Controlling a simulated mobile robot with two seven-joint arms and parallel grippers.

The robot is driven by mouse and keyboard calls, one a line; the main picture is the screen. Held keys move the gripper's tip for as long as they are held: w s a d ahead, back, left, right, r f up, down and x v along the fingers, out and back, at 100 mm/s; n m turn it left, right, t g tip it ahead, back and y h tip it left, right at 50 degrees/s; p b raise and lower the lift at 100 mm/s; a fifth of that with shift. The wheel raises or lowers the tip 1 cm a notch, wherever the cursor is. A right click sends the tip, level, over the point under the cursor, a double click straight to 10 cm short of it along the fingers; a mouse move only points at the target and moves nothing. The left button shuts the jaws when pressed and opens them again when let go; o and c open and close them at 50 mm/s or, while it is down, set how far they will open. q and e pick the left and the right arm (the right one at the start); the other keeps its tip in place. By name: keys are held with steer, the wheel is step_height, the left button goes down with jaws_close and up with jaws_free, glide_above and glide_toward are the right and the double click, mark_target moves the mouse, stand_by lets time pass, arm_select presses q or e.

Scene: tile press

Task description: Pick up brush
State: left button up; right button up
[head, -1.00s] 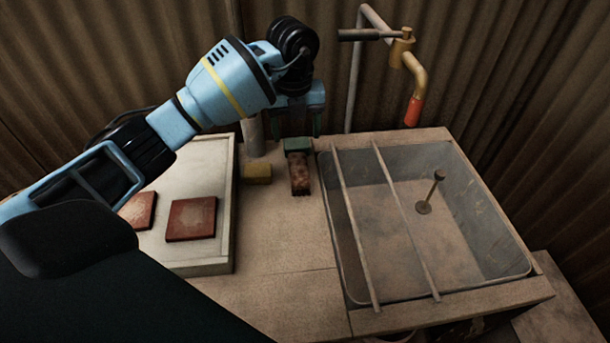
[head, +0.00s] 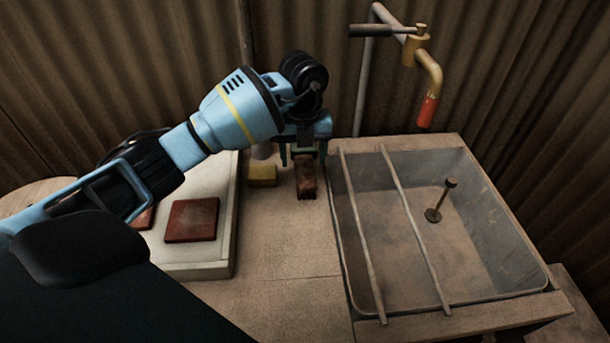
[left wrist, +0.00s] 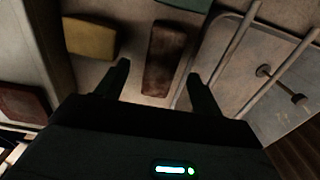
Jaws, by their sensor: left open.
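The brush looks like a worn brown block (head: 306,180), lying on the counter between the yellow block and the basin. In the left wrist view the brush (left wrist: 164,58) lies lengthwise in front of my gripper. My left gripper (head: 303,156) is open and points down over the far part of the brush. In the left wrist view the open fingers (left wrist: 158,72) show on either side of the brush's near end, with gaps to both sides. Whether the fingertips are down at brush height I cannot tell. My right gripper is not in view.
A yellow block (head: 262,175) lies close left of the brush. A green object (left wrist: 183,5) lies beyond it. A basin (head: 520,290) with two rods across it stands on the right, under a tap (head: 428,80). A pale board (head: 215,255) with reddish tiles (head: 192,220) is left.

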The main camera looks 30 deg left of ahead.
mark_target(305, 170)
arm_select(q)
steer(key=f, duration=0.4)
steer(key=shift+s+d+f, duration=0.15)
steer(key=shift+d+f, duration=0.15)
steer(key=shift+f, duration=0.05)
steer(key=c, duration=1.1)
steer(key=shift+r, duration=0.1)
steer(key=shift+r, duration=1.5)
steer(key=shift+s+r, duration=0.2)
steer(key=shift+r, duration=0.05)
steer(key=s+d, duration=0.1)
steer(key=s, duration=0.4)
steer(key=s+d+r, duration=0.1)
steer(key=s+d, duration=0.1)
steer(key=s, duration=0.2)
steer(key=s+d, duration=0.2)
steer(key=s, duration=0.3)
steer(key=shift+s+d+r+p, duration=0.2)
steer(key=shift+s+p, duration=0.15)
steer(key=shift+p, duration=0.05)
